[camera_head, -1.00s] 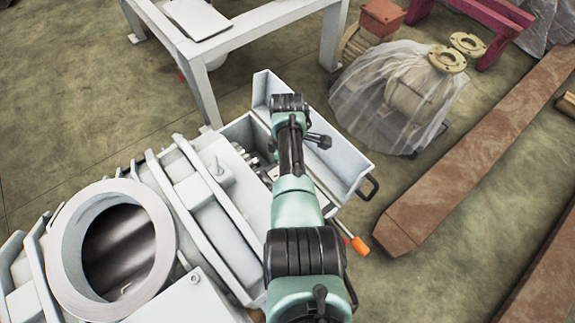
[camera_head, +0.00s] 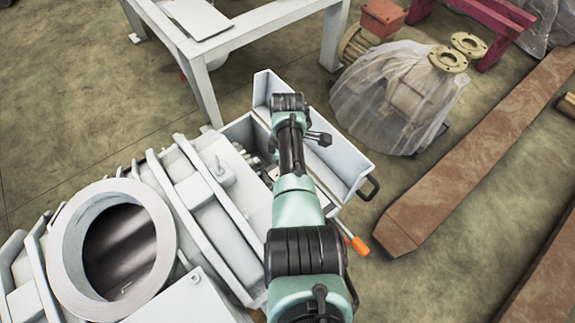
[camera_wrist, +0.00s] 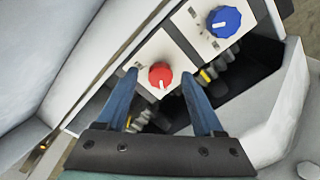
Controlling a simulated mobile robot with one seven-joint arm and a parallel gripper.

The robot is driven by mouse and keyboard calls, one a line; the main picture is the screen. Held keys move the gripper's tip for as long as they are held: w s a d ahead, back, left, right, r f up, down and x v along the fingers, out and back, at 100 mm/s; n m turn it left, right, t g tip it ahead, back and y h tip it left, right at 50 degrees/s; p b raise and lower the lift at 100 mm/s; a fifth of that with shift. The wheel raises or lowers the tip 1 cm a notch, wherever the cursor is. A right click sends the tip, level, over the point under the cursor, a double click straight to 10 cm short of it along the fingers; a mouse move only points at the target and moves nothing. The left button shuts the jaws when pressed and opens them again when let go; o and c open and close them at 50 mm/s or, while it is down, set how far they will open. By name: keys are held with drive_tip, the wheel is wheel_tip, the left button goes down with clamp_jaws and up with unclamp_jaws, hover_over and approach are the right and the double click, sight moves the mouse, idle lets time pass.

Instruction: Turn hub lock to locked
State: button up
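A red round knob (camera_wrist: 160,75) with a white pointer mark sits on a white panel (camera_wrist: 190,28) in the wrist view. A blue round knob (camera_wrist: 223,22) with a white mark is on the same panel, up and to the right. No label tells me which knob is the hub lock. My gripper (camera_wrist: 158,78) is open, its two blue fingers apart on either side of the red knob. I cannot tell whether they touch it. In the head view my arm hides the panel and both knobs.
The panel lies inside an open box on the white machine (camera_head: 215,175), with its raised lid (camera_head: 345,165) behind my arm. An orange-handled lever (camera_head: 359,245) sticks out at right. A white table frame (camera_head: 205,90) stands behind. A rusty beam (camera_head: 450,165) lies on the floor.

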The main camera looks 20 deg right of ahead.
wheel_tip(320, 180, up, 13)
drive_tip(key=p, duration=0.7)
idle(0.3)
